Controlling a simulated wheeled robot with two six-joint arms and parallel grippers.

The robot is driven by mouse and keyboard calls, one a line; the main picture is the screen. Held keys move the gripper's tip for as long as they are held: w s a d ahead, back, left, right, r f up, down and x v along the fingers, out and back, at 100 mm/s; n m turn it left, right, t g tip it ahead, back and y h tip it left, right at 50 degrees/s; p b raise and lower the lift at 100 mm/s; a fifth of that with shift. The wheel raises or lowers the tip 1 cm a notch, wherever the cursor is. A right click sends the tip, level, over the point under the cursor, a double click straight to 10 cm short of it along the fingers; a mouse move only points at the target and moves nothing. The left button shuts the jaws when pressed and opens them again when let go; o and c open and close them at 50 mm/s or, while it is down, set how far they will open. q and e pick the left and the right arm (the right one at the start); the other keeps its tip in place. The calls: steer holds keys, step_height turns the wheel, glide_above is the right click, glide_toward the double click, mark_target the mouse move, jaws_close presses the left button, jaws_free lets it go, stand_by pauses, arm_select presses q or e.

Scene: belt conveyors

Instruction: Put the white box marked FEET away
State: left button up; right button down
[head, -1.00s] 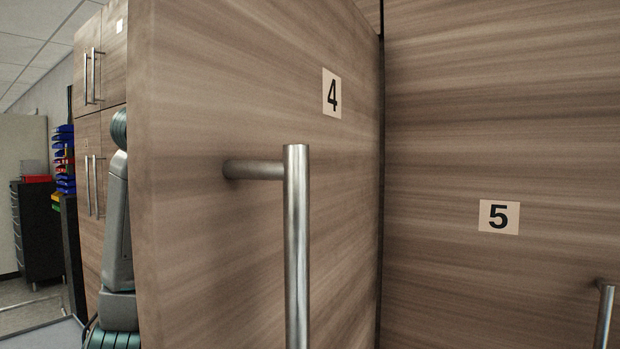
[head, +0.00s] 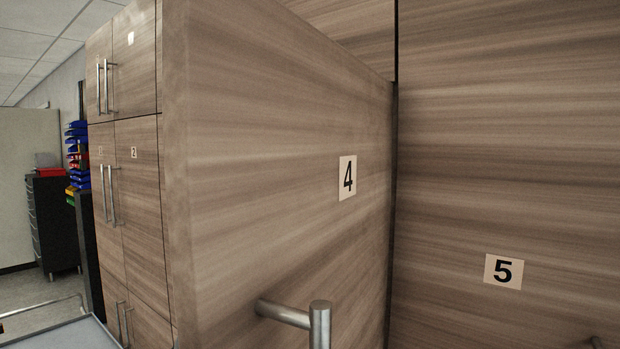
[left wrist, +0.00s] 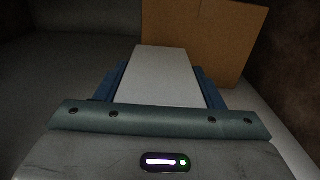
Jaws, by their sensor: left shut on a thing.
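In the left wrist view a plain white box (left wrist: 165,80) lies between the two blue fingers of my left gripper (left wrist: 160,72), which is shut on it. No FEET marking can be read on the side that shows. The box and gripper are inside a dim compartment, with a brown cardboard box (left wrist: 205,35) close beyond the white box. I cannot tell whether the white box touches the surface below or the cardboard. In the head view door 4 (head: 270,200) stands swung open and hides my left arm. My right gripper is in neither view.
Closed door 5 (head: 500,160) is to the right of door 4. Door 4's bar handle (head: 319,325) sticks out towards me. More closed cabinets (head: 135,190) stand at left, with a dark drawer unit (head: 52,220) and coloured bins (head: 77,165) farther back.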

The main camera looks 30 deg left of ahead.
arm_select(q)
steer(key=shift+f, duration=0.4)
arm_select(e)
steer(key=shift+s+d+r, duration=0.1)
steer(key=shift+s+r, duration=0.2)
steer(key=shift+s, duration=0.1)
arm_select(q)
steer(key=shift+d+f, duration=0.1)
steer(key=shift+f, duration=0.1)
steer(key=o, duration=1.2)
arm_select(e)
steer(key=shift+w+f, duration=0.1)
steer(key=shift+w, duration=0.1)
arm_select(q)
steer(key=shift+s+r, duration=0.1)
steer(key=shift+s, duration=0.05)
